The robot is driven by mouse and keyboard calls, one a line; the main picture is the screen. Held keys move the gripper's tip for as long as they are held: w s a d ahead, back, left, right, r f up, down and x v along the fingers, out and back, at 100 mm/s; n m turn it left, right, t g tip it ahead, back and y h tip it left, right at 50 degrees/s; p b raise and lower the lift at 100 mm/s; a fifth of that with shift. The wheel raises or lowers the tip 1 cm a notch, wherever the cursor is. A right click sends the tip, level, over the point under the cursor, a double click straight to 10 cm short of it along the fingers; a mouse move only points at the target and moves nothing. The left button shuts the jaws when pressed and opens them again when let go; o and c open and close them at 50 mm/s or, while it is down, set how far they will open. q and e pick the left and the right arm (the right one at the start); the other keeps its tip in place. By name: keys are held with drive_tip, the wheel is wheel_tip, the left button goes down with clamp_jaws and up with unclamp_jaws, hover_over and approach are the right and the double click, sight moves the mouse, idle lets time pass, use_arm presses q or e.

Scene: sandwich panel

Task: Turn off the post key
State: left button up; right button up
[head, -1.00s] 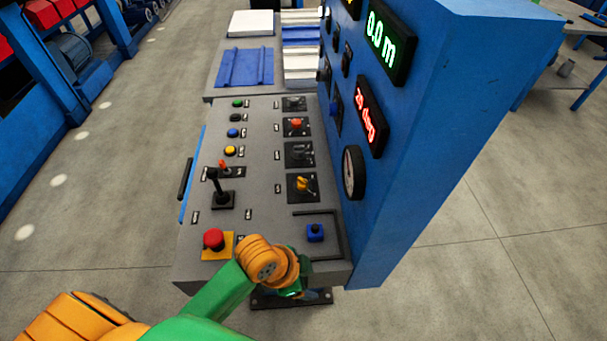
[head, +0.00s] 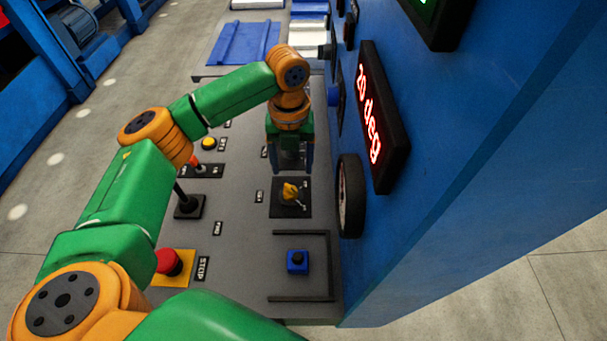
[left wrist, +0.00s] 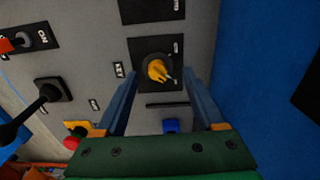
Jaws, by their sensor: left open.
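A yellow key switch (head: 290,193) sits on a black square plate on the grey panel top. It also shows in the left wrist view (left wrist: 157,70), just ahead of my fingers and roughly midway between them. Its plate labels are too small to read surely. My left gripper (head: 290,168) is open and empty, pointing down just behind the key in the head view, apparently above the panel. In the left wrist view my left gripper (left wrist: 162,80) shows two blue fingers spread apart. I cannot tell whether either finger touches the key. My right gripper is not in view.
A blue button (head: 298,262) inside a raised black guard (head: 332,265) is nearer me. A red stop button (head: 168,262), a black joystick (head: 187,204) and a yellow button (head: 209,143) stand left. The blue upright cabinet (head: 430,210) with a handwheel (head: 350,195) closely bounds the right.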

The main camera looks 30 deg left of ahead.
sight(290, 188)
use_arm(q)
drive_tip(key=s+f, duration=0.2)
drive_tip(key=f, duration=0.1)
drive_tip(key=shift+s+d+f, duration=0.15)
drive_tip(key=shift+s+f, duration=0.15)
drive_tip(key=shift+s, duration=0.05)
drive_tip(key=shift+w+f, duration=0.15)
drive_tip(key=shift+f, duration=0.8)
drive_tip(key=shift+w+f, duration=0.2)
drive_tip(key=shift+w, duration=0.05)
drive_tip(key=shift+s+r, duration=0.15)
drive_tip(key=c, duration=0.5)
clamp_jaws()
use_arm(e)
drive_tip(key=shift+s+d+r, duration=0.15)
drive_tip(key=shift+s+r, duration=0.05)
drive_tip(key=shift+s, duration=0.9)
